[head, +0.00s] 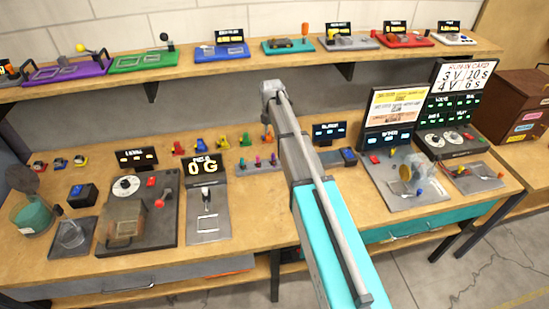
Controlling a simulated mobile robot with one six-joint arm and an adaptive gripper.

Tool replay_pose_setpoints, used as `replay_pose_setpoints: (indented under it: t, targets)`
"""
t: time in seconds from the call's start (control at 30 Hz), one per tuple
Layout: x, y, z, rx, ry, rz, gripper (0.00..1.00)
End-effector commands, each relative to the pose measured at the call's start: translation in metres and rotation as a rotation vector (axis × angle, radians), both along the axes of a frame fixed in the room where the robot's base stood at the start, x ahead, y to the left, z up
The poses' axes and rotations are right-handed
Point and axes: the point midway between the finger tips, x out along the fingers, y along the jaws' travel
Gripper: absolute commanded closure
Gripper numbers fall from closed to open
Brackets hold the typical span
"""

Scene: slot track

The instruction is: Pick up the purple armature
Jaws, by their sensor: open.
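A small grey rack (258,168) stands on the bench just left of my arm. It holds several small upright pieces that look like armatures. The one in the middle looks purple (258,161), with a teal one (242,163) to its left and a pink one (273,159) to its right. They are too small to make out in detail. My arm reaches up from the bottom of the head view and passes right of the rack. My gripper cannot be made out in this view.
Small coloured cars (200,146) sit behind. A shelf (180,72) with coloured stations runs above. Bare bench lies in front of the rack.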

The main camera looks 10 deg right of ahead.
Motion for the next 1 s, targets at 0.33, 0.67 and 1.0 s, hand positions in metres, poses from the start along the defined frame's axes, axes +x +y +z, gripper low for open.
replay_pose_setpoints:
  t: [0.33, 0.67, 1.0]
  targets:
    - [0.0, -0.005, 0.0, 0.0, 0.0, -0.005, 0.37]
    - [0.0, -0.008, -0.009, 0.0, 0.0, -0.01, 0.37]
    - [0.0, -0.009, -0.035, 0.0, 0.0, -0.011, 0.37]
